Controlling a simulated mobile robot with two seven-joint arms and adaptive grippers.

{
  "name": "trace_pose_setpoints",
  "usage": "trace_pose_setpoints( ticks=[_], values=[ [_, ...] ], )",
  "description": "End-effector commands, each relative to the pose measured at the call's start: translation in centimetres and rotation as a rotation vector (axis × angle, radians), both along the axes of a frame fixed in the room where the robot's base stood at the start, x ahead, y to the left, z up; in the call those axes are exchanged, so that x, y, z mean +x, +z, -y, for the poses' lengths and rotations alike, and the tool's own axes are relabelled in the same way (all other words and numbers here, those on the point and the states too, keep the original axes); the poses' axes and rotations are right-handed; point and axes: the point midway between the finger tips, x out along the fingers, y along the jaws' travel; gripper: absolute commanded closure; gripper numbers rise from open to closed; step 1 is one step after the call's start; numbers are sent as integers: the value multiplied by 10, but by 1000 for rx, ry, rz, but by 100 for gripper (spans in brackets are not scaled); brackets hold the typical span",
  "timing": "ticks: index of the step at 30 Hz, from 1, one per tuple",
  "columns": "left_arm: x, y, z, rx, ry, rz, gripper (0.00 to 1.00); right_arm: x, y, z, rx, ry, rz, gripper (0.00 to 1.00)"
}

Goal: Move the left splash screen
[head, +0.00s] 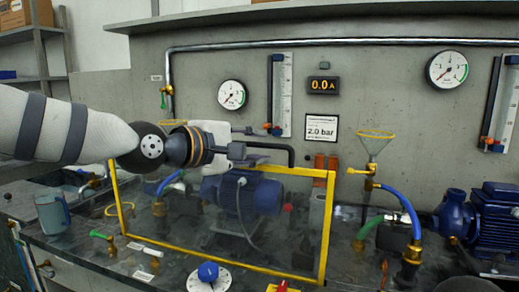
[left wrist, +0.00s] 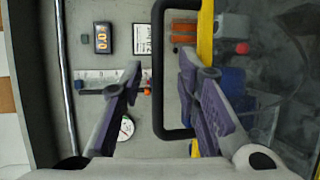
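The left splash screen is a clear panel in a yellow frame (head: 330,215), standing upright on the bench in front of a blue pump (head: 242,194). Its frame also shows in the left wrist view (left wrist: 205,38). A black bar handle (head: 291,156) rises from its top edge. My left gripper (head: 256,141) is at the handle, above the screen's top edge. In the left wrist view its two fingers are apart, with the handle (left wrist: 158,90) running between them and a gap visible on each side. My right gripper is not in view.
Gauges (head: 232,95), a 0.0 A display (head: 323,85) and a 2.0 bar sign (head: 321,129) are on the wall behind. A white dial with a blue knob (head: 208,271) is before the screen. A funnel (head: 375,140) and hoses stand right; a mug (head: 52,211) stands left.

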Motion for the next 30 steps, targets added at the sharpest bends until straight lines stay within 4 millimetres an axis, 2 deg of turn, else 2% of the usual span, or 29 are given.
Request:
trace_pose_setpoints(
  ticks=[4,12,13,15,17,26,30],
  values=[
    [13,-4,12,1,-1,1,70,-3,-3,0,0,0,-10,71],
    [15,-1,13,0,0,4,70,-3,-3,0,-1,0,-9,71],
    [15,-1,13,0,0,3,72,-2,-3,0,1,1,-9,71],
    [15,-2,13,0,0,3,88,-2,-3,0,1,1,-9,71],
    [15,-2,13,0,0,3,100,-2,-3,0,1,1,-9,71],
    [15,-4,13,-1,0,2,100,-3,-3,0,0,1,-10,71],
    [15,-21,13,0,-1,-4,100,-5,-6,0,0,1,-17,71]
  ],
)
